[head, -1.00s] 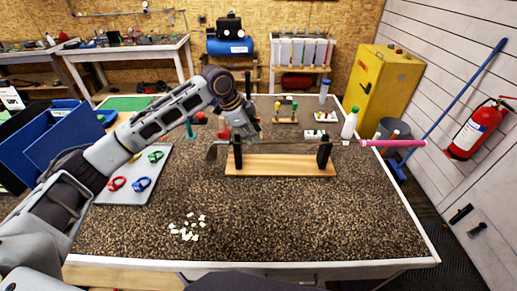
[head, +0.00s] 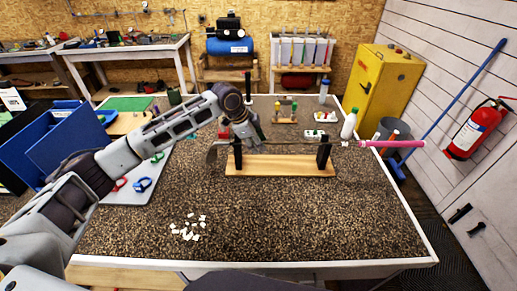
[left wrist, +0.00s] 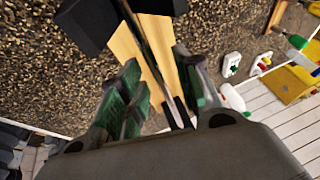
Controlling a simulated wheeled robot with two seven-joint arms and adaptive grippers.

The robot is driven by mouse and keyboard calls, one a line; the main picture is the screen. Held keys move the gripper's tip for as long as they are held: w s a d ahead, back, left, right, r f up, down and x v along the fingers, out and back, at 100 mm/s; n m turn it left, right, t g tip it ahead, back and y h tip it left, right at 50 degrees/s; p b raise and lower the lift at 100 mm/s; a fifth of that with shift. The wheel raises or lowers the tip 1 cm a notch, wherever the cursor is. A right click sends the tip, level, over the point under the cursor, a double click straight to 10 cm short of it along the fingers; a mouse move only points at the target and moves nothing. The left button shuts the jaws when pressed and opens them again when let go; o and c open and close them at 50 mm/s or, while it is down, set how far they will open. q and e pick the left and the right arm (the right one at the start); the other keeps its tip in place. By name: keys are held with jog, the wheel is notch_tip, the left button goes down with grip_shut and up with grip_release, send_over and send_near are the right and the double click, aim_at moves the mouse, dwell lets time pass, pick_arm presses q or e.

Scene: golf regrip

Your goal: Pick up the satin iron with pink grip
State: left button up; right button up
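The iron lies level across a wooden stand (head: 280,168) with two black uprights. Its pink grip (head: 392,144) sticks out past the right upright. Its satin grey head (head: 212,152) hangs beyond the left upright. My left gripper (head: 254,143) is at the shaft, just right of the left upright. In the left wrist view, its fingers (left wrist: 160,75) are spread apart with the thin shaft (left wrist: 166,72) running between them, over the stand's wood. I see no clear contact with the shaft. My right gripper is not in view.
The stand is on a speckled workbench (head: 330,225). White chips (head: 188,228) lie in front. A grey tray (head: 125,195) with coloured rings is at left, partly behind my arm. A white bottle (head: 349,123) stands behind the grip. The bench front is mostly clear.

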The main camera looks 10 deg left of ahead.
pick_arm(q)
jog(key=shift+w+d+f, duration=0.15)
jog(key=shift+d+f, duration=0.1)
jog(key=shift+f, duration=0.35)
jog(key=shift+c, duration=0.3)
jog(key=shift+r, duration=0.1)
grip_shut()
